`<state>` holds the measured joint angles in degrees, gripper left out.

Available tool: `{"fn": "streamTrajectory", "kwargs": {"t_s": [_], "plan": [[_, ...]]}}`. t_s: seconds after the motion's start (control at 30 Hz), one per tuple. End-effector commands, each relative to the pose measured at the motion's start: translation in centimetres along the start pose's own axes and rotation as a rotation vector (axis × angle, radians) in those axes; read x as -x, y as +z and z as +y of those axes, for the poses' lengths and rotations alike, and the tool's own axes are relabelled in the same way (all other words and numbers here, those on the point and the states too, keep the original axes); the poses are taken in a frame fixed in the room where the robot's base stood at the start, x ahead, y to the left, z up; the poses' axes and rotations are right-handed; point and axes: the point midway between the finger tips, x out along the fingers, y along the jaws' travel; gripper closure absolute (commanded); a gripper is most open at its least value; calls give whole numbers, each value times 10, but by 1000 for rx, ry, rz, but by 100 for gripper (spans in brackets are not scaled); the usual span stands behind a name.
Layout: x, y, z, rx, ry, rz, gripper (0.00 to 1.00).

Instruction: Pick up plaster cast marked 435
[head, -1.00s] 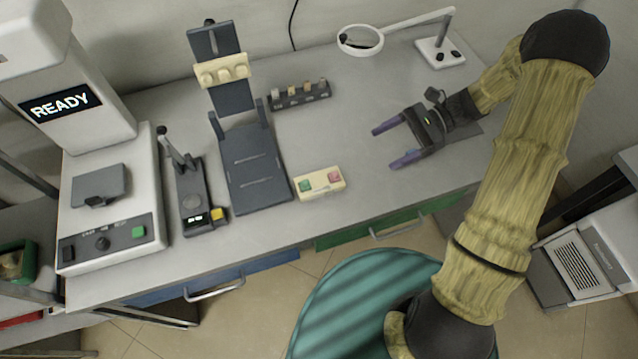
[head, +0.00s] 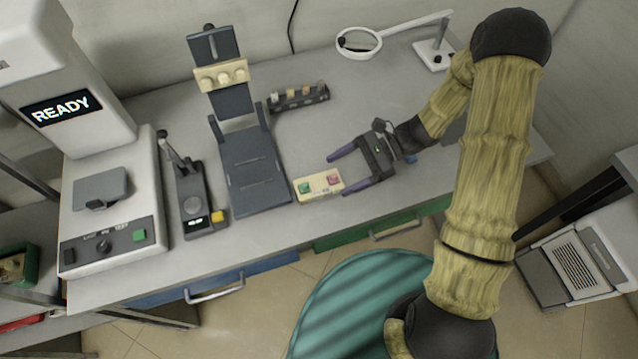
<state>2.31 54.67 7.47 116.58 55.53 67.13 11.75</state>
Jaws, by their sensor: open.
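No mark reading 435 can be read in the head view, so I cannot tell which thing is the plaster cast. Small tan and pale pieces stand in a dark rack (head: 298,98) on the bench; their marks are too small to read. A green bin (head: 33,268) at the far left holds tan lumps, only partly in view. My gripper (head: 338,174) is open and empty, with purple fingers pointing left. It is over the bench's front right, by the right end of a cream button box (head: 305,192), well apart from the rack.
A dark stand (head: 252,172) with a cream three-knob bar is left of the button box. Further left are a small lever device (head: 192,205) and a white machine (head: 100,215) reading READY. A magnifier lamp (head: 360,43) stands at the back. The bench between rack and lamp is clear.

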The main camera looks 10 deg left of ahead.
Motion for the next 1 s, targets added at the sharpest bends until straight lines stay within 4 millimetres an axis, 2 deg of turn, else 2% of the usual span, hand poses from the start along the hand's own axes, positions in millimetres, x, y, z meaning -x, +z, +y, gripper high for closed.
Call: {"fn": "streamTrajectory", "kwargs": {"t_s": [0.37,0.73,1.0], "plan": [[-5,0,0,1,2,1,22],[-50,2,2,-1,2,0,22],[-54,1,1,-1,-2,1,22]]}}
